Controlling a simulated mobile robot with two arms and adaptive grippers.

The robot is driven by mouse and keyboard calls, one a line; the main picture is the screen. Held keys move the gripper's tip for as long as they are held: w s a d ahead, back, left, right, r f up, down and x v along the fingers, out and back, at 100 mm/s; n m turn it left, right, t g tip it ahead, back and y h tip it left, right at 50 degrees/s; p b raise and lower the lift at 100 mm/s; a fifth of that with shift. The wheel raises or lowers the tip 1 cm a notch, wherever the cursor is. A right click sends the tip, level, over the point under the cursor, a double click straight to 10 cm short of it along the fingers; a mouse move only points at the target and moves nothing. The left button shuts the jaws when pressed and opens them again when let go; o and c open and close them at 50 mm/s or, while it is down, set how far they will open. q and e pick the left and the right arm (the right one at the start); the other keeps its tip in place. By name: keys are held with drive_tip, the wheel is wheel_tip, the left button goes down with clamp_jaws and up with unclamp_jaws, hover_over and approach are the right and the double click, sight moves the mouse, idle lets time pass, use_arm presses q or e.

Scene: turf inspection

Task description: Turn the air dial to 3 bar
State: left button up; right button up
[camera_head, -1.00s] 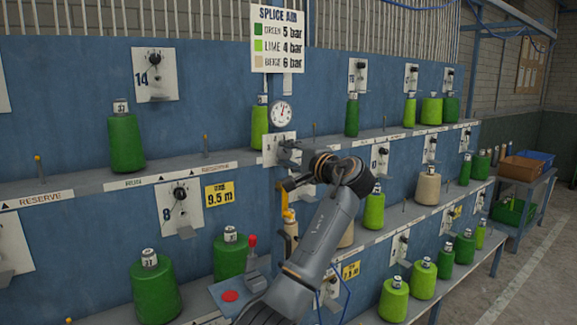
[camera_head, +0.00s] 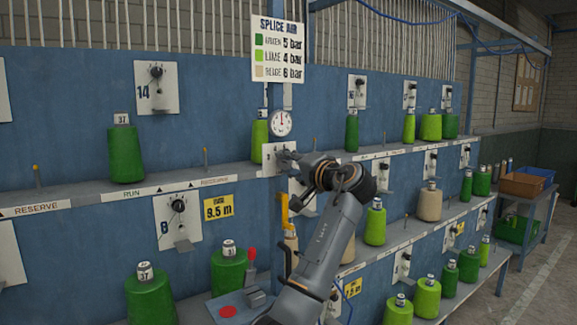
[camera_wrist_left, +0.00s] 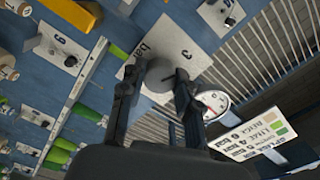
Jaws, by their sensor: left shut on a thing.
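The air dial is a round grey knob (camera_wrist_left: 158,80) on a white plate (camera_wrist_left: 132,70) marked "bar", seen in the left wrist view. My left gripper (camera_wrist_left: 158,88) is shut on it, one finger on each side. In the head view the gripper (camera_head: 287,160) is at the plate (camera_head: 268,153), and its wrist hides most of the knob. The white round gauge (camera_head: 281,123) sits just above, its needle pointing about straight up; it also shows in the wrist view (camera_wrist_left: 214,102). The dial's exact setting is too small to read. My right gripper is not in view.
The "SPLICE AIR" sign (camera_head: 278,50) hangs above the gauge. A lime cone (camera_head: 259,138) stands close left of the dial. A yellow-handled tool (camera_head: 284,212) is below. Other dial plates (camera_head: 156,87) and green cones (camera_head: 125,152) line the blue rack.

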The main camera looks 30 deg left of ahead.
use_arm(q)
drive_tip(key=o, duration=1.1)
drive_tip(key=shift+o, duration=0.2)
drive_tip(key=v, duration=1.2)
drive_tip(key=shift+f, duration=0.1)
